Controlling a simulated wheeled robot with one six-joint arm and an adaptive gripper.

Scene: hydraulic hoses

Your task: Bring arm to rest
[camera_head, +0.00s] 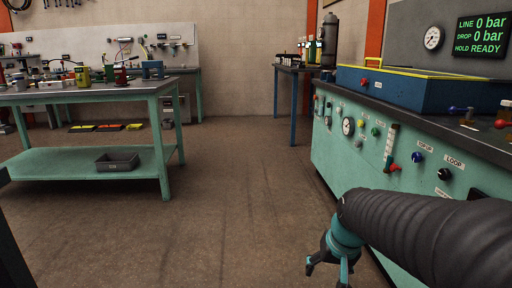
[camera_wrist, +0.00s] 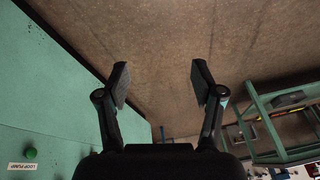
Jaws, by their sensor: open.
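My gripper (camera_wrist: 160,84) is open and empty in the wrist view, its two dark fingers well apart over the brown floor (camera_wrist: 160,35). In the head view my arm reaches in from the right, and my gripper (camera_head: 328,270) hangs low in front of the green test bench (camera_head: 340,165). The gripper's lower end is near the bottom edge of the picture. The bench's green panel (camera_wrist: 60,90) fills the left of the wrist view, beside the fingers. Nothing is held.
A green worktable (camera_head: 85,97) with a lower shelf stands at the left, a grey bin (camera_head: 117,162) on the shelf. A blue-legged table (camera_head: 293,105) stands at the back. A display (camera_head: 481,35) reads 0 bar and HOLD READY. The middle floor (camera_head: 235,190) is clear.

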